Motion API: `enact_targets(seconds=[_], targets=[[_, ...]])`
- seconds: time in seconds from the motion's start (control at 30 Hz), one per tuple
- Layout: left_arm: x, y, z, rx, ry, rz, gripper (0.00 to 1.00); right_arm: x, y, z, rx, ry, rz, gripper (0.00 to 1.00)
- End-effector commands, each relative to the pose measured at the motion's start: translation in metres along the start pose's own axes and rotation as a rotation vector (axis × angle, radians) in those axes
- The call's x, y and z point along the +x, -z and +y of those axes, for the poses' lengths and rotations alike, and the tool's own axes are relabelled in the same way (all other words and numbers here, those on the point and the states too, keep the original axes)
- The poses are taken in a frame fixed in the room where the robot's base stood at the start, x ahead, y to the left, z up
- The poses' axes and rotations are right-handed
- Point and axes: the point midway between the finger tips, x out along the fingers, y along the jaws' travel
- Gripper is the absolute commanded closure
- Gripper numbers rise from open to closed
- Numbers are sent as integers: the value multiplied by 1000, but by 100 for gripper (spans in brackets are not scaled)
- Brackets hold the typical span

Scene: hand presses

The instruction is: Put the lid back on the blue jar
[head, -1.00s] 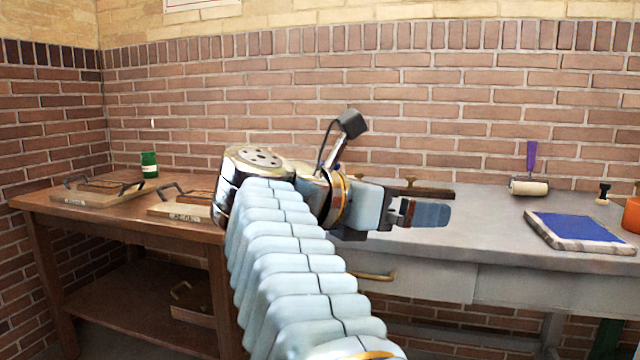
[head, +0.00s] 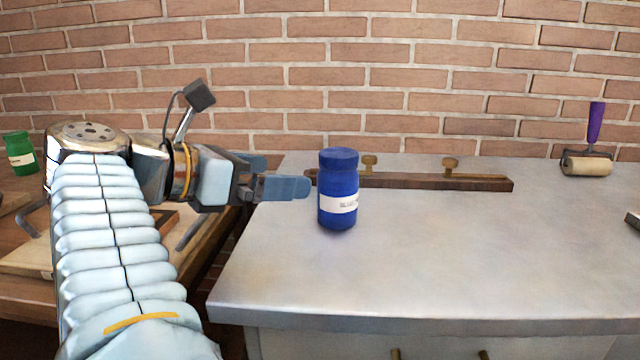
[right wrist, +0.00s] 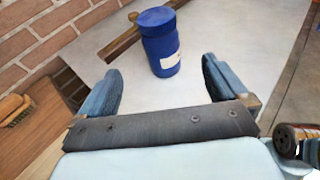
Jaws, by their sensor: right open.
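The blue jar (head: 338,200) with a white label stands upright near the left side of the grey metal table (head: 430,260). A blue cap-like top (head: 338,157) sits straight on its neck. My right gripper (head: 290,180) is open and empty, left of the jar, its fingers pointing towards it. The right wrist view shows the jar (right wrist: 160,48) ahead of and beyond the two spread fingers (right wrist: 162,85), apart from them. No separate loose lid shows. My left gripper is not in view.
A dark bar with brass knobs (head: 420,181) lies behind the jar. A purple-handled roller (head: 588,160) is at the back right. A green jar (head: 19,153) and wooden frames (head: 25,255) are on the wooden table at left. The metal table's front is clear.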

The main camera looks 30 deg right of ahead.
Motion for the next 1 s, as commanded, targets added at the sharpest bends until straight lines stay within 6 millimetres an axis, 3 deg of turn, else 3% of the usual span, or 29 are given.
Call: enact_targets(seconds=[0.37, 0.73, 1.0], targets=[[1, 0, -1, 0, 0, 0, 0, 5, 0, 0, 0, 1, 0, 0], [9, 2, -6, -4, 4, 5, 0, 70, 1, 0, 0, 1, 2, 0], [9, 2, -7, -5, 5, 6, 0, 87, 0, 0, 0, -1, 0, 0]])
